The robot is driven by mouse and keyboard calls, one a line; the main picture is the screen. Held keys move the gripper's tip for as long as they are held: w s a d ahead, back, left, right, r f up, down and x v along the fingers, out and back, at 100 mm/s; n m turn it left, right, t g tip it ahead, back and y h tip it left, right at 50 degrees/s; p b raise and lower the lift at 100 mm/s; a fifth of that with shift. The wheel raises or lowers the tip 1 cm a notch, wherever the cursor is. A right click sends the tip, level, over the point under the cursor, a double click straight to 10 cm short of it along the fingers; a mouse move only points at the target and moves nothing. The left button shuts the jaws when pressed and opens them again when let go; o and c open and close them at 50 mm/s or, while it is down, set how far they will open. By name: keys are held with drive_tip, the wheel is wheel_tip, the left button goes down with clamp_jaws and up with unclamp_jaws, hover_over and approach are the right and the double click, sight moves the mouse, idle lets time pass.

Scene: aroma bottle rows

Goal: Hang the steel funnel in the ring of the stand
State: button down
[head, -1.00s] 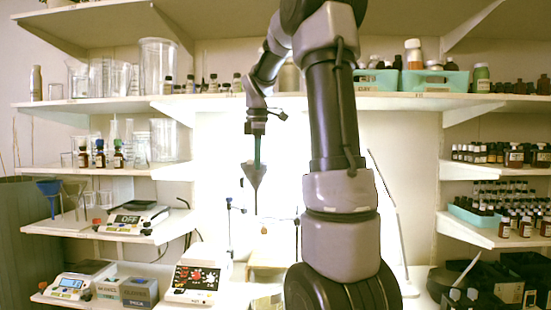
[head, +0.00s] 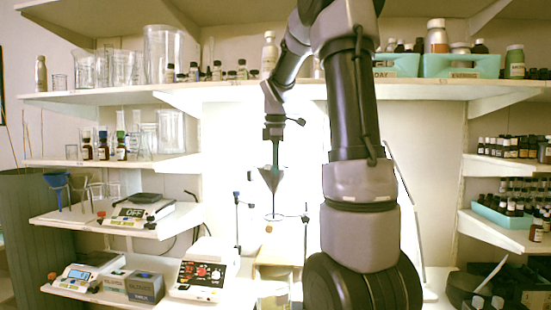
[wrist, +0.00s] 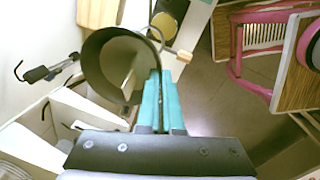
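The steel funnel (head: 271,180) hangs point down from my gripper (head: 274,150) in the head view. In the wrist view the teal fingers of my gripper (wrist: 160,98) are shut on the rim of the funnel (wrist: 98,65), with its wide mouth toward the camera. The stand (head: 237,215) has thin upright rods on the bench below. Its ring (head: 288,216) shows as a thin dark loop near the height of the funnel's stem tip. I cannot tell whether the tip is inside the loop. In the wrist view the funnel hides much of what lies beneath it.
Shelves on the left hold balances (head: 137,215), a blue funnel (head: 55,180) and small bottles. Bottle rows and a teal tray (head: 500,220) fill the right shelves. A dark-handled clamp (wrist: 45,72) shows left in the wrist view.

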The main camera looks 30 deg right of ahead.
wheel_tip(320, 180, down, 12)
idle(0.9)
drive_tip(key=c, duration=1)
unclamp_jaws()
drive_tip(key=shift+r, duration=0.15)
wheel_tip(320, 180, up, 11)
drive_tip(key=s, duration=0.1)
drive_tip(key=shift+s+a+f, duration=0.15)
drive_tip(key=shift+a+f, duration=0.05)
drive_tip(key=shift+a, duration=0.1)
